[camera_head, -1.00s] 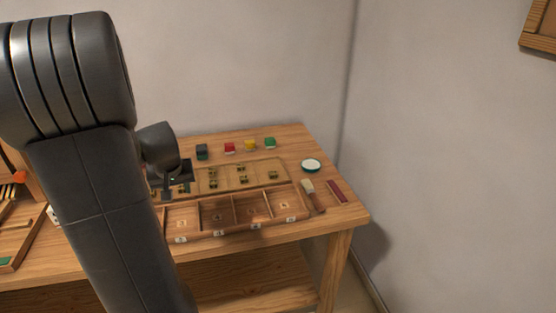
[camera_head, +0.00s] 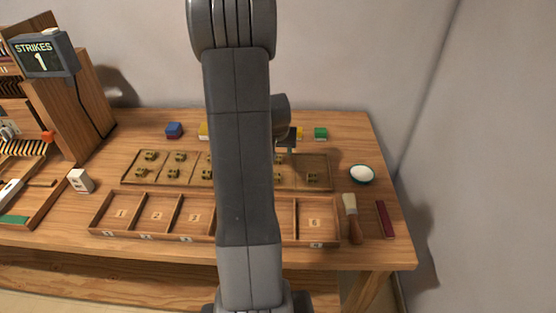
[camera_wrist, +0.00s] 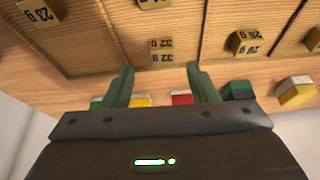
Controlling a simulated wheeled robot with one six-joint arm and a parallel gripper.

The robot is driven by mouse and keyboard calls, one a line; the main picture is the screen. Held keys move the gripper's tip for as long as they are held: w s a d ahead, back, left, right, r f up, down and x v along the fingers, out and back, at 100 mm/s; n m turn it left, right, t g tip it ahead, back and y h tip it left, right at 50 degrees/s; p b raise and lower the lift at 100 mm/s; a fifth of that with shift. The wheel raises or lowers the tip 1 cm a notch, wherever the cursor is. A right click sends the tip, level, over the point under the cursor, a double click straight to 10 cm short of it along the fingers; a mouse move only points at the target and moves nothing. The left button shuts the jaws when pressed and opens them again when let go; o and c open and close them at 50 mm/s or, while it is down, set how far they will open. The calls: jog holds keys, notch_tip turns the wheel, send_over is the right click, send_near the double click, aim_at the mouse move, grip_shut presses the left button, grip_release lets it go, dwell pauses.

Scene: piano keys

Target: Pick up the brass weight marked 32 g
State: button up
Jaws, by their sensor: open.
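In the wrist view, brass blocks marked 32 g (camera_wrist: 161,57) lie close together on a ribbed tan compartment floor, just beyond my fingertips. I cannot tell if they are one stepped weight or two. My gripper (camera_wrist: 162,76) is open and empty, its green fingers apart and pointing toward the 32 g marking. Other brass weights lie in nearby compartments, one marked 23 g (camera_wrist: 40,10) and one at right (camera_wrist: 245,42). In the head view, my gripper (camera_head: 287,142) is partly hidden by my arm, over the back edge of the weight tray (camera_head: 131,170). The 32 g marking cannot be read there.
A compartment box (camera_head: 100,214) with numbered bays stands in front of the tray. Blue (camera_head: 174,130) and green (camera_head: 320,133) blocks stand behind it. A sign reads STRIKES 1 (camera_head: 42,53).

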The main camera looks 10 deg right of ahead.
jog(key=shift+x, duration=2.2)
jog(key=shift+w+a, duration=0.15)
jog(key=c, duration=1)
jog(key=shift+r, duration=0.1)
jog(key=shift+c, duration=0.2)
